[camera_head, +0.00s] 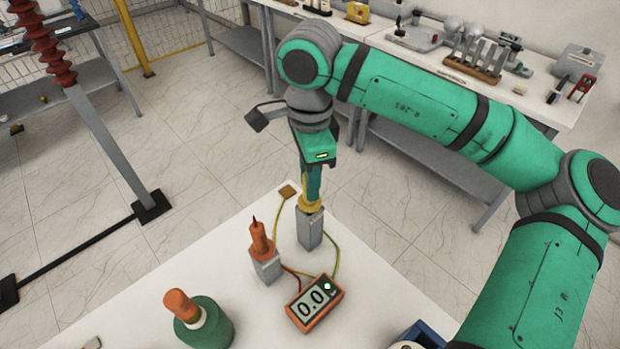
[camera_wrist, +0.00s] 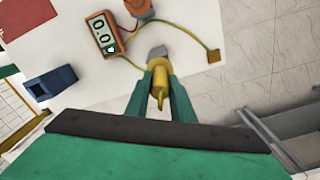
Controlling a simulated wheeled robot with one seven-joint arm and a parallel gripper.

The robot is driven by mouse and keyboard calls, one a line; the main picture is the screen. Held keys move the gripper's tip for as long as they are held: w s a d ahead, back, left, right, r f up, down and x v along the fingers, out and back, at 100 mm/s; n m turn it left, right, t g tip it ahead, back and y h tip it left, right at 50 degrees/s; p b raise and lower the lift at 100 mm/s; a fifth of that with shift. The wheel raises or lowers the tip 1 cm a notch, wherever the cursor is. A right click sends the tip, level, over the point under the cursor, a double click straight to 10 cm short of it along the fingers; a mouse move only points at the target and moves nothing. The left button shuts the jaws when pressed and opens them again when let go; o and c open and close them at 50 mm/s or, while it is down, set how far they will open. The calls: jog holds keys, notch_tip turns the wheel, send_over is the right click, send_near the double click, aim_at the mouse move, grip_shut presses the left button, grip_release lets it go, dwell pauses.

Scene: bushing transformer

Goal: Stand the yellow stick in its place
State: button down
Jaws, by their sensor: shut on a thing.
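The yellow stick (camera_head: 310,195) is upright between the fingers of my gripper (camera_head: 312,185), directly over a grey block holder (camera_head: 310,230) on the white table. Its lower end meets the top of the holder; I cannot tell how deep it sits. In the wrist view the yellow stick (camera_wrist: 160,82) is between the two green fingers of my gripper (camera_wrist: 161,88), with the grey holder (camera_wrist: 157,52) just beyond it. A yellow wire runs from the stick's area to the meter.
An orange meter (camera_head: 314,303) reading 0.0 lies in front of the holder. An orange stick (camera_head: 261,238) stands in a second grey block (camera_head: 266,267) to the left. A green bottle-like object (camera_head: 204,325) with an orange top is at the front left. A blue box (camera_wrist: 52,83) lies on the table.

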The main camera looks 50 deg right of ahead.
jog(key=shift+f, duration=0.55)
dwell(0.5)
jog(key=c, duration=1.5)
grip_release()
jog(key=shift+o, duration=0.2)
notch_tip(320, 180, up, 11)
jog(key=shift+f, duration=0.1)
